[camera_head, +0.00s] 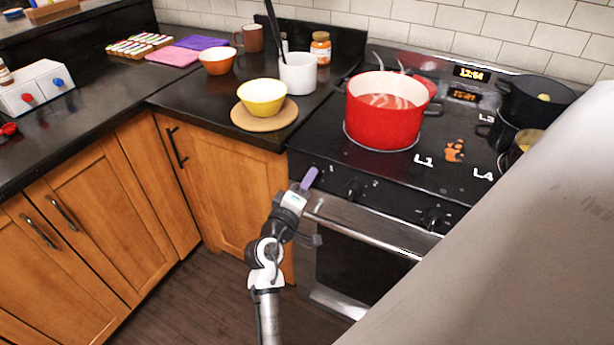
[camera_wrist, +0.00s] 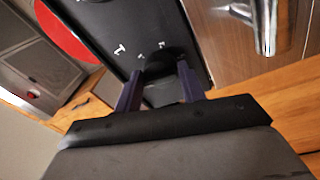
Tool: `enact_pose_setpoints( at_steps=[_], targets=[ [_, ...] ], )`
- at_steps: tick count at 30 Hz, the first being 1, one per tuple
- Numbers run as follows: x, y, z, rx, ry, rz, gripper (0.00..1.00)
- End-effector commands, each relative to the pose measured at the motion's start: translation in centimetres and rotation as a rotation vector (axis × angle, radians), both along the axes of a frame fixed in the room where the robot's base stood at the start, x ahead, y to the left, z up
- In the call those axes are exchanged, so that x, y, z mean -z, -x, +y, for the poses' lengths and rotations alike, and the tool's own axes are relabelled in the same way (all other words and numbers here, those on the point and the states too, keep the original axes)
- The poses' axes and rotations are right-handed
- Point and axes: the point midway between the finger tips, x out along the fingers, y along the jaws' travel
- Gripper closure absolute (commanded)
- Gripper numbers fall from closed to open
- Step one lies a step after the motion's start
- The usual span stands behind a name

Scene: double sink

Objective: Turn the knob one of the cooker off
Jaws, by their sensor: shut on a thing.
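The cooker (camera_head: 470,195) has a black front panel with a row of black knobs under the hob. My gripper (camera_head: 309,179) is at the left end of that panel, beside the printed "1", and hides knob one in the head view. In the wrist view, the two purple fingers of my gripper (camera_wrist: 158,78) stand on either side of a dark knob (camera_wrist: 166,62), knob one, and are shut on it. White printed marks show on the panel beside it. The angle of the knob's pointer cannot be made out.
A steaming red pot (camera_head: 383,112) stands on the near left burner. Other knobs (camera_head: 355,188) lie to the right along the panel. The oven handle (camera_head: 370,230) runs just below my gripper. A yellow bowl (camera_head: 262,97) and white crock (camera_head: 298,74) are on the counter.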

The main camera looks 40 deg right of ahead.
Motion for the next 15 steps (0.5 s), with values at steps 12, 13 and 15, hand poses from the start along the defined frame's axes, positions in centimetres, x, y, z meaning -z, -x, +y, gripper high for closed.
enact_pose_setpoints(
  at_steps=[12,13,15],
  targets=[
    [0.13,-0.12,0.15,-0.005,0.046,0.117,0.83],
    [0.14,-0.12,0.15,-0.005,0.047,0.119,0.83],
    [0.17,-0.12,0.15,-0.005,0.049,0.123,0.83]
  ],
)
